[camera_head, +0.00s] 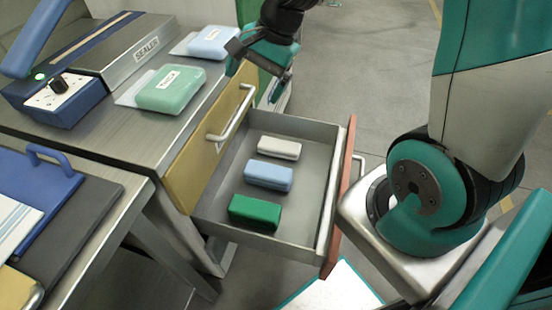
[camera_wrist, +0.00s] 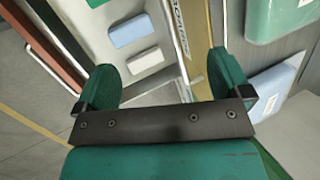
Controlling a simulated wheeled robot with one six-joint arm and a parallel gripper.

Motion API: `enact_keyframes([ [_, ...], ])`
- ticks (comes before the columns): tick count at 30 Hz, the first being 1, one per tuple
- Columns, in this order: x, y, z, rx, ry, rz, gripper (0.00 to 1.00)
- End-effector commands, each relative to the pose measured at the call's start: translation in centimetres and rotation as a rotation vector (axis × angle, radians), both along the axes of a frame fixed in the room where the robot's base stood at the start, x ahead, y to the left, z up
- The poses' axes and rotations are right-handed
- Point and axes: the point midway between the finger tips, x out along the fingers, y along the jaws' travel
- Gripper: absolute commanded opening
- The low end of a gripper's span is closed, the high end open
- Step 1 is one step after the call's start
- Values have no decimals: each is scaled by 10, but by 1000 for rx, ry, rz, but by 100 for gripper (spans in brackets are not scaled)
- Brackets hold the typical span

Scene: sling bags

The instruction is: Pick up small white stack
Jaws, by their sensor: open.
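The small white stack (camera_head: 279,148) lies in the open drawer (camera_head: 310,190), at the end farthest from the head camera. It also shows in the wrist view (camera_wrist: 145,60), ahead of the fingers and between them. A light blue stack (camera_head: 269,175) and a green stack (camera_head: 254,211) lie in a row with it. My gripper (camera_head: 262,68) is above and beyond the drawer's far end, beside the counter. In the wrist view my gripper (camera_wrist: 165,85) has its two teal fingers wide apart with nothing between them.
The counter holds a green pack (camera_head: 171,90), a light blue pack (camera_head: 213,42) and the sealer (camera_head: 110,60). The drawer's reddish front panel (camera_head: 342,195) and metal walls stand around the stacks. Open floor (camera_head: 370,60) lies beyond the drawer.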

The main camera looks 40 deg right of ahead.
Motion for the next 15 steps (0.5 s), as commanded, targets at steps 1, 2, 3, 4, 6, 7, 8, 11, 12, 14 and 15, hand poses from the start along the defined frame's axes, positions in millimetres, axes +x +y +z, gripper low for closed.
enact_keyframes([
  [1,18,-32,-53,34,67,-235,96],
  [2,26,-48,-72,55,99,-369,96],
  [3,34,-69,-96,83,139,-538,96],
  [4,39,-85,-113,103,166,-655,96],
  [6,46,-117,-148,148,219,-899,96],
  [7,47,-129,-161,166,238,-986,96],
  [8,48,-139,-172,183,255,-1063,96],
  [11,48,-165,-199,226,294,-1253,96],
  [12,48,-171,-206,237,304,-1301,96],
  [14,49,-176,-214,248,314,-1346,96],
  [15,50,-177,-219,251,318,-1361,96],
])
